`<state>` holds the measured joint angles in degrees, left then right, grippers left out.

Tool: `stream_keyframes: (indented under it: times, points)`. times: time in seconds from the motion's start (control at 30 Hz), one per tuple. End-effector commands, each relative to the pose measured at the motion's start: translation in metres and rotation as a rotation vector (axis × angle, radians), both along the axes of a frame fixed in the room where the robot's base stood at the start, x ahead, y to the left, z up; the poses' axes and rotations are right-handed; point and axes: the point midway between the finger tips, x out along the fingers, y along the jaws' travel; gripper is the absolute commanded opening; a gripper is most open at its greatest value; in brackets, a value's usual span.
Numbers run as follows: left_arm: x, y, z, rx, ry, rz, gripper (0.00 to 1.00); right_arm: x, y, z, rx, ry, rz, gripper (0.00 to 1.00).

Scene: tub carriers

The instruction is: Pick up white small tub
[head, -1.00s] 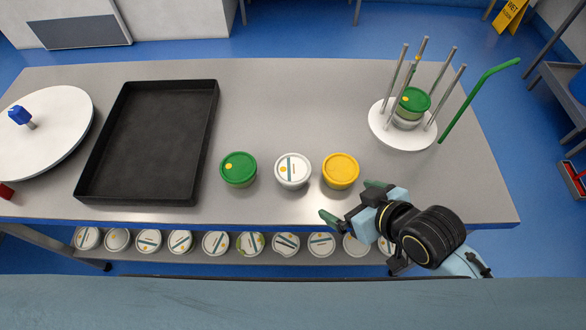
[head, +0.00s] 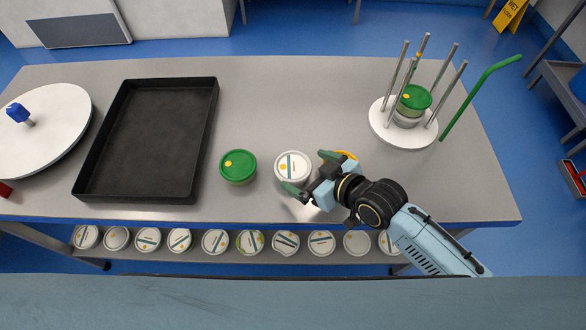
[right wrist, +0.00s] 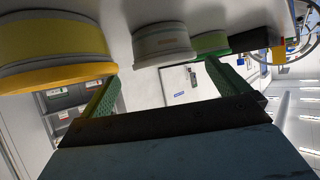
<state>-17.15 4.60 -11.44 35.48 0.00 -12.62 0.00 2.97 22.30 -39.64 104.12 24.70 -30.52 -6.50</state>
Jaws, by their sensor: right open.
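The white small tub (head: 291,167) stands on the table between a green-lidded tub (head: 238,167) and a yellow-lidded tub (head: 347,155), which my right gripper mostly covers in the head view. My right gripper (head: 307,171) is open, its green fingertips at the right and front of the white tub. In the right wrist view the white tub (right wrist: 162,45) appears beyond and between the fingers, with the yellow tub (right wrist: 50,50) close at the left finger. I cannot tell whether a finger touches a tub. My left gripper is not in view.
A black tray (head: 148,195) lies left of the tubs, with a white round board (head: 50,130) beyond it. A carrier with upright rods (head: 385,125) holds a green-lidded tub (head: 415,98) at right. More tubs sit on the lower shelf (head: 340,263). Table behind the tubs is clear.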

Motion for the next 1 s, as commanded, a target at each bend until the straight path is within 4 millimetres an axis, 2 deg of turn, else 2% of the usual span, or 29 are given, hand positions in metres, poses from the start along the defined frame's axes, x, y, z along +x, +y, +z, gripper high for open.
stream_keyframes:
  times: [0.23,0.4,0.7,1.0]
  points:
    - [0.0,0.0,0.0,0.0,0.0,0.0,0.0,0.016,0.025,-0.011,0.002,0.0,0.0,1.0]
    - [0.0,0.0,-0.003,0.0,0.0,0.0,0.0,0.027,0.035,-0.021,0.0,-0.001,0.0,1.0]
    - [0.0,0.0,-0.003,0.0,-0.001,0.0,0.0,0.029,0.037,-0.022,-0.001,-0.001,0.0,1.0]
    - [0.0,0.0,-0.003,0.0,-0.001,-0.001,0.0,0.029,0.037,-0.022,-0.001,-0.001,0.0,0.61]
